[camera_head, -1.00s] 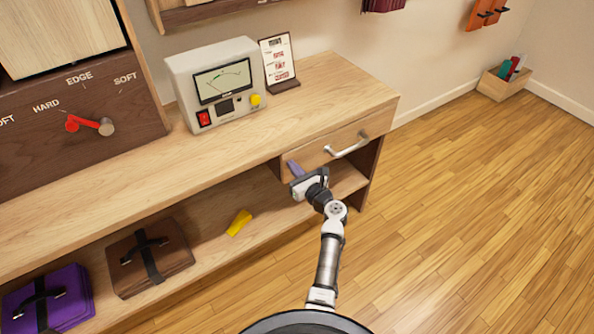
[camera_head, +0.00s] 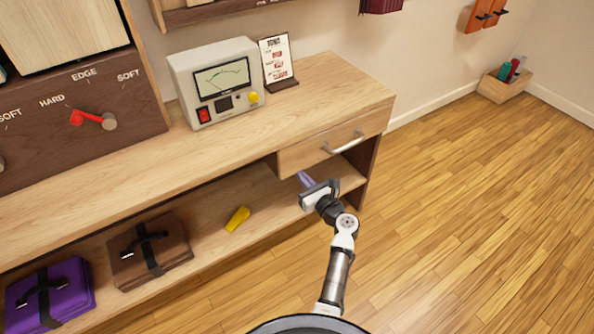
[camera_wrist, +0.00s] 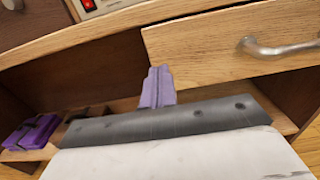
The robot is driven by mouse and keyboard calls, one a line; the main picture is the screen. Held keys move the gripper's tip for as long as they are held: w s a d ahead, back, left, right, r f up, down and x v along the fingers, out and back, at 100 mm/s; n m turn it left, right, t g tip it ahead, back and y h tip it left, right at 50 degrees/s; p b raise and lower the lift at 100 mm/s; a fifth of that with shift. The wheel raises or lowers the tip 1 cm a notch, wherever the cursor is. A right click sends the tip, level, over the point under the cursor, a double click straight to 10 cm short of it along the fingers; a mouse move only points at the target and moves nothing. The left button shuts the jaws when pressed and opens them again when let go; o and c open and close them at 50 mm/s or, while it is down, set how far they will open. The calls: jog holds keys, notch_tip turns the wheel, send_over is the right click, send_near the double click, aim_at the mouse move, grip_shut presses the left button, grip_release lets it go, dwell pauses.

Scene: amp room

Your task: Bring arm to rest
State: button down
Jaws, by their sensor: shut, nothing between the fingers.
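My gripper (camera_head: 306,180) is in front of the open shelf, just below the drawer (camera_head: 335,143) of the wooden bench. Its purple fingers are together with nothing between them. In the wrist view, the closed fingers (camera_wrist: 158,86) point toward the shelf opening, left of the drawer's metal handle (camera_wrist: 280,46). The gripper is apart from the handle. The drawer front looks about flush with the bench.
A meter box (camera_head: 217,82) and a small sign (camera_head: 278,60) stand on the bench top (camera_head: 330,90). A yellow object (camera_head: 238,219), a brown case (camera_head: 150,252) and a purple case (camera_head: 48,294) lie on the lower shelf. The wood floor (camera_head: 470,200) at right is clear.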

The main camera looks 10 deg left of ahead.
jog(key=v, duration=0.6)
jog(key=shift+s+d+f+b, duration=0.15)
jog(key=shift+s+b, duration=0.05)
jog(key=shift+b, duration=0.2)
